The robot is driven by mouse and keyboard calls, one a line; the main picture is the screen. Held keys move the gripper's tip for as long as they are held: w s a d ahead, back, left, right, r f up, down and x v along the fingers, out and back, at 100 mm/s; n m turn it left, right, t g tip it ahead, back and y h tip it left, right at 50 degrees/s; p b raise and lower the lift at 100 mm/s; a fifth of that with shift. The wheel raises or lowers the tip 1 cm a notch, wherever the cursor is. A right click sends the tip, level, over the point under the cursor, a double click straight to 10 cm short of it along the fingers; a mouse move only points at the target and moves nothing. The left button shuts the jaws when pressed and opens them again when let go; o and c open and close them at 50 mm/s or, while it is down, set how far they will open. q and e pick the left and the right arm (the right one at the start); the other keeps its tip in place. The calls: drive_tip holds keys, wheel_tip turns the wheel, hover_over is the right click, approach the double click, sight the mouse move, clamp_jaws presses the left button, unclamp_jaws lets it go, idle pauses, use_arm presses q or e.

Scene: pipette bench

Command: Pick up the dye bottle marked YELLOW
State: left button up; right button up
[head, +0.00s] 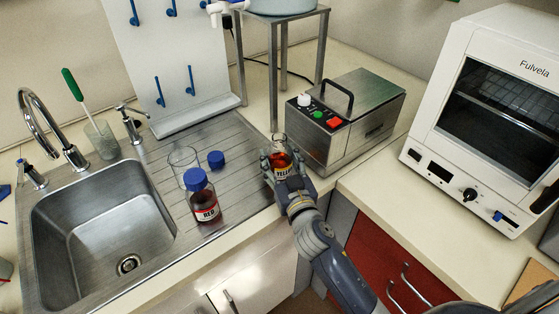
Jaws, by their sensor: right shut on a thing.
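The bottle marked YELLOW (283,171) holds orange-amber liquid and has a clear, open neck with no cap on it. My right gripper (279,164) is shut on it, with fingers on both sides of its body. The bottle is near upright at the right end of the drainboard; I cannot tell whether its base touches the surface. The bottle marked RED (205,204) stands to the left with a blue cap on. A loose blue cap (216,159) lies on the drainboard behind it. My left gripper is not in view.
An empty glass beaker (183,166) stands beside the RED bottle. A steel bath with buttons (346,120) is close at the right of my gripper. The sink (104,226) is at left. A metal stand (275,62) is behind, and a white Fulvela oven (490,115) stands far right.

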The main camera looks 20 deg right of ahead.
sight(283, 156)
drive_tip(key=shift+r, duration=0.2)
drive_tip(key=shift+r, duration=1.4)
drive_tip(key=shift+s+r, duration=0.1)
drive_tip(key=shift+r, duration=0.15)
drive_tip(key=s+a+r+b, duration=0.1)
drive_tip(key=s+b, duration=0.2)
drive_tip(key=s, duration=1.2)
drive_tip(key=shift+s+a+r, duration=0.2)
drive_tip(key=shift+s+a, duration=0.1)
drive_tip(key=shift+a, duration=0.05)
